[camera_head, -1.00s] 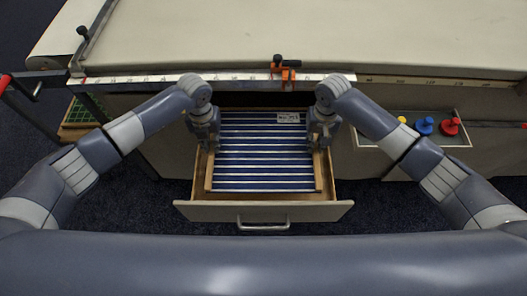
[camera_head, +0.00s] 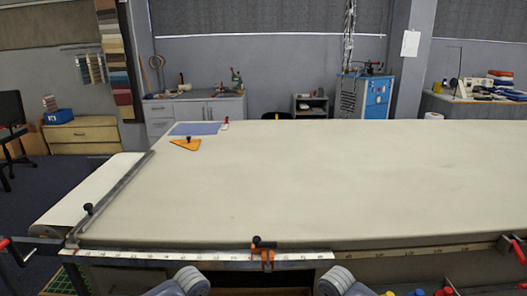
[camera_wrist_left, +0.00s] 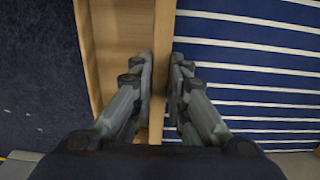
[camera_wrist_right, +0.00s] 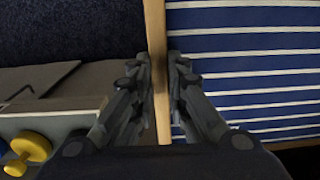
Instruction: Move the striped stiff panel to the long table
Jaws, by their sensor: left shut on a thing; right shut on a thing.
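The striped stiff panel is blue with white stripes and has pale wooden side strips. It shows in the left wrist view (camera_wrist_left: 250,65) and the right wrist view (camera_wrist_right: 245,55), and is out of the head view. My left gripper (camera_wrist_left: 162,58) is shut on the panel's left wooden strip, one finger on each side. My right gripper (camera_wrist_right: 158,57) is shut on the right wooden strip in the same way. The long table (camera_head: 300,190) has a wide, pale cloth top in the head view. Only my wrist joints show at that view's bottom edge.
An orange clamp (camera_head: 265,255) with a black knob sits on the table's near edge. A metal bar (camera_head: 115,195) runs along the left. An orange triangle (camera_head: 186,144) and a blue sheet (camera_head: 195,129) lie at the far left corner. The middle is bare.

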